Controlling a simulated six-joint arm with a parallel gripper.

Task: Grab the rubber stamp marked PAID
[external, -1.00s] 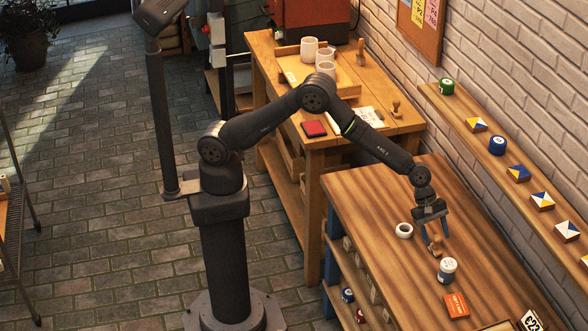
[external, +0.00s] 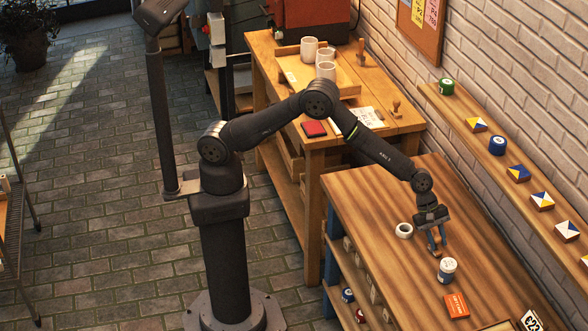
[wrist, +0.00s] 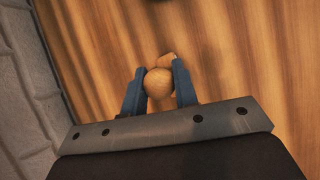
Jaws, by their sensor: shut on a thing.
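My gripper (external: 438,248) is low over the front wooden table (external: 375,215), its blue fingers shut on a wooden stamp (external: 436,238). In the wrist view the stamp's round knob (wrist: 158,84) sits between the two blue fingers (wrist: 157,90), with part of its wooden base just beyond. The stamp's marking is hidden. Whether its base touches the tabletop I cannot tell. Two other wooden stamps stand on the back table, one at its right edge (external: 396,107) and one farther back (external: 361,50).
A white tape roll (external: 404,230) lies left of my gripper, and a white-and-blue can (external: 447,267) stands close in front. An orange box (external: 456,305) is farther forward. A wall shelf (external: 480,140) runs along the right. A red ink pad (external: 314,128) lies on the back table.

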